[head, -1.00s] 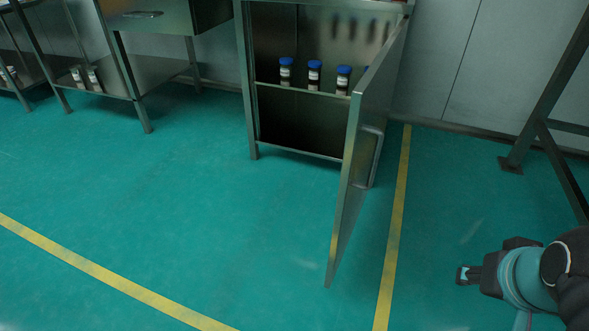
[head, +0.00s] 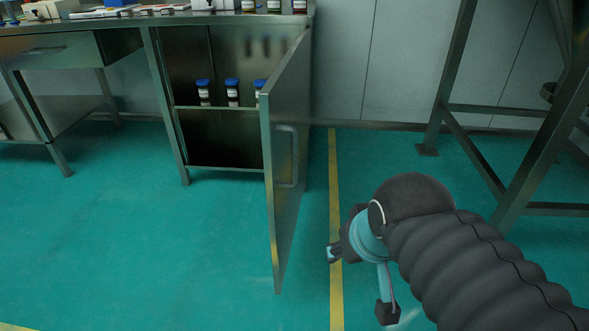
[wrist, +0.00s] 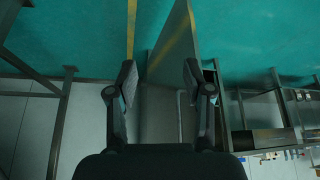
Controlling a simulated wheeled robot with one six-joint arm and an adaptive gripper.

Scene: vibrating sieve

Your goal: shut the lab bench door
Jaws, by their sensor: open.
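The lab bench door (head: 287,165) stands wide open in the head view, swung out toward me from the right side of the bench cabinet (head: 222,155). Its handle (head: 286,156) is on the face turned to the right. My gripper (head: 333,254) is to the right of the door's lower part, apart from it in the picture. In the wrist view, which looks upside down, my gripper (wrist: 157,85) is open and empty, with the door (wrist: 175,60) and its handle (wrist: 180,112) showing between and beyond the fingers.
Several blue-capped bottles (head: 232,92) stand on the cabinet shelf. The bench top (head: 200,18) carries boxes and more bottles. A metal frame (head: 447,100) stands at the right. Green floor (head: 120,250) with a yellow line (head: 335,200) is clear around the door.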

